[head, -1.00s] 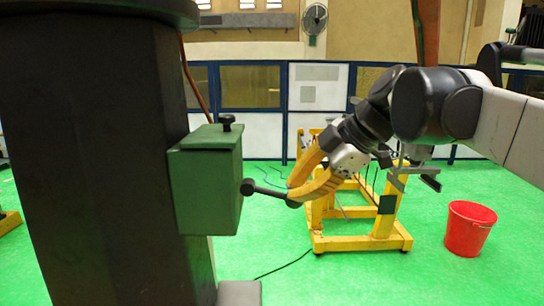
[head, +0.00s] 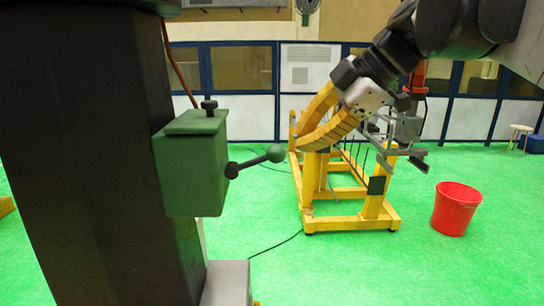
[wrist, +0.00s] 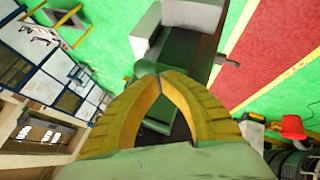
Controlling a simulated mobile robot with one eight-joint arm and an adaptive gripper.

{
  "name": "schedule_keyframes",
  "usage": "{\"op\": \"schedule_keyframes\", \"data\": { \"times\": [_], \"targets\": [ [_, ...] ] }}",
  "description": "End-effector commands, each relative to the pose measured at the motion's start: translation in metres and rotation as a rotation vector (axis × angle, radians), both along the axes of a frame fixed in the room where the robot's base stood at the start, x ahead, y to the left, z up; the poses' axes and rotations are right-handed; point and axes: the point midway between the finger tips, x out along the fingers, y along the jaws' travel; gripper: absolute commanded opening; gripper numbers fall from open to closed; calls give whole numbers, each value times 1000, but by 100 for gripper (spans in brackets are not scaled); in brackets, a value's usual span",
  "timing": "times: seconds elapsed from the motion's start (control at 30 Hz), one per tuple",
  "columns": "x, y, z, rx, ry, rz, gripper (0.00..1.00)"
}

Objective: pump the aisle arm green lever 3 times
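The green box (head: 190,165) is fixed to a dark column. Its short lever (head: 255,162) sticks out to the right and tilts slightly up, with a dark greenish ball at its end. My gripper (head: 299,140) has two curved yellow fingers and is just right of and slightly above the ball, apparently apart from it. In the wrist view the fingertips (wrist: 158,78) meet or nearly meet, with nothing seen between them.
A yellow frame stand (head: 350,221) stands on the green floor behind my gripper. A red bucket (head: 456,210) is at the right. The dark column (head: 85,160) fills the left side. The floor between box and stand is mostly clear, with a thin cable.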

Motion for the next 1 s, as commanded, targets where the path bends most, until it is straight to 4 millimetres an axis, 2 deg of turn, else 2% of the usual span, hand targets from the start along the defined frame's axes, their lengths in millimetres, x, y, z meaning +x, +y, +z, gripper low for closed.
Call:
{"op": "schedule_keyframes", "data": {
  "times": [0.1, 0.27, 1.0],
  "targets": [
    [-5, -10, 10, 0, 0, -2, 0],
    [-9, -15, 16, 1, 0, 0, 0],
    [-9, -15, 13, 0, 3, -5, 0]
  ]
}}
